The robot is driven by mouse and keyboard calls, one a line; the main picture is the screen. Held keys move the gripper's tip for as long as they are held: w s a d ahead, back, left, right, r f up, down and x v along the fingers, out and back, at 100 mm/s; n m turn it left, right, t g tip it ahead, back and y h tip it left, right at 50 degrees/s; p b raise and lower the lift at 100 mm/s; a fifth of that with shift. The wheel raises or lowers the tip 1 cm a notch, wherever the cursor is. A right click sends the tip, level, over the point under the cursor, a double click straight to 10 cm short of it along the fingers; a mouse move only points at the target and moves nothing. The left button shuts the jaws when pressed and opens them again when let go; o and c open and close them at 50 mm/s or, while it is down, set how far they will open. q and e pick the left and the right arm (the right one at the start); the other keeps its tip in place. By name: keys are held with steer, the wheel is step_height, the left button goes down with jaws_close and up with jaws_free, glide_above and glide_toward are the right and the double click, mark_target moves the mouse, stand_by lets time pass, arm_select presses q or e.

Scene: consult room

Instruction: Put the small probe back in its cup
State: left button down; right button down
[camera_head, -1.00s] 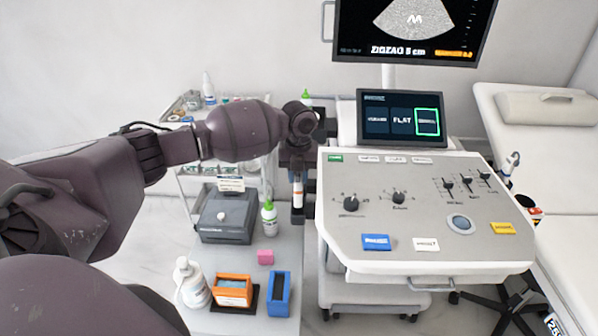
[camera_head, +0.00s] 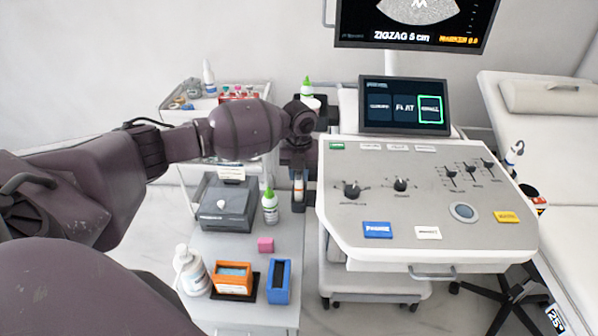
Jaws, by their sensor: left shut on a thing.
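My left gripper (camera_head: 299,170) hangs from the wrist at the left side of the ultrasound console (camera_head: 335,225), pointing down. It is shut on a small white probe with an orange band (camera_head: 299,187), which stands upright below it. A dark cup (camera_head: 299,207) at the console's left edge is at the probe's lower end. The gripper and wrist hide much of this spot, and I cannot tell how deep the probe sits in the cup. My right gripper is not in view.
Another probe (camera_head: 511,155) hangs at the console's right. An examination couch (camera_head: 560,160) stands beyond.

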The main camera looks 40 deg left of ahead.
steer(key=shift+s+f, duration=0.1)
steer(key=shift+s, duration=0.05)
arm_select(q)
steer(key=shift+f, duration=0.1)
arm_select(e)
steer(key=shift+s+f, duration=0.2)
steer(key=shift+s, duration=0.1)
arm_select(q)
steer(key=shift+f, duration=0.1)
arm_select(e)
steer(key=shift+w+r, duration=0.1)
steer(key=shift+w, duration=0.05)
arm_select(q)
steer(key=shift+f, duration=0.1)
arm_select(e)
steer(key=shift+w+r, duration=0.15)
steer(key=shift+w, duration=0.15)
